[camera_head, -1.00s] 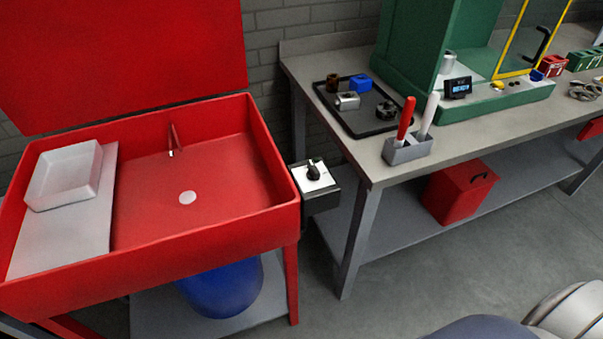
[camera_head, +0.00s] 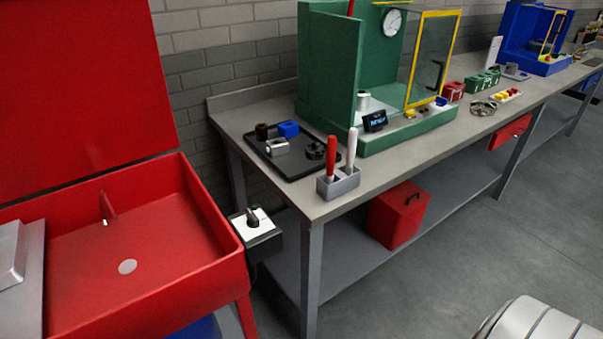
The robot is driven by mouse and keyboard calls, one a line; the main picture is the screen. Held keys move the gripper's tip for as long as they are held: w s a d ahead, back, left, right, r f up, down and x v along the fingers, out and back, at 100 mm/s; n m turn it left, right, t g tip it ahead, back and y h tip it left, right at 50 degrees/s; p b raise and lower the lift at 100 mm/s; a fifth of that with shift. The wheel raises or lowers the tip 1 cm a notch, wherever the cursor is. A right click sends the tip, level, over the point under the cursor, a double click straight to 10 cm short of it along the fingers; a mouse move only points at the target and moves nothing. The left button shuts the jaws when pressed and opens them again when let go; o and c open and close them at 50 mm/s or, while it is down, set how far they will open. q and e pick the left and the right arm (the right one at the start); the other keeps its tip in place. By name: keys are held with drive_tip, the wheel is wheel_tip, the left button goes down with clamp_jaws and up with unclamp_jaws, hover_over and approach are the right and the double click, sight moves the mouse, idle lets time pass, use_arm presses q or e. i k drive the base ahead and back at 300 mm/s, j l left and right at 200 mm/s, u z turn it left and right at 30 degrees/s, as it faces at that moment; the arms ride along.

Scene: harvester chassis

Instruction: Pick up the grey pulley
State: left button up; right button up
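I cannot tell for certain which thing is the grey pulley. A small dark grey round part (camera_head: 316,151) lies on the black tray (camera_head: 293,173) on the bench. Some grey ring-shaped parts (camera_head: 482,108) lie farther right on the bench. A silver block with a hole (camera_head: 277,147), a blue block (camera_head: 288,129) and a dark brown part (camera_head: 262,131) are also on the tray. A silver cylinder (camera_head: 363,101) stands in the green machine. Neither of my grippers is in view.
A grey bench (camera_head: 350,196) runs to the back right. On it are a green machine (camera_head: 327,65) and a grey holder (camera_head: 338,183) with red and white sticks. A red sink (camera_head: 150,235) stands left, a red box (camera_head: 398,214) on the lower shelf.

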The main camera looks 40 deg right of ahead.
sight(315, 152)
drive_tip(key=k+z, duration=0.15)
drive_tip(key=z, duration=0.3)
drive_tip(key=k+z, duration=0.2)
drive_tip(key=z, duration=0.3)
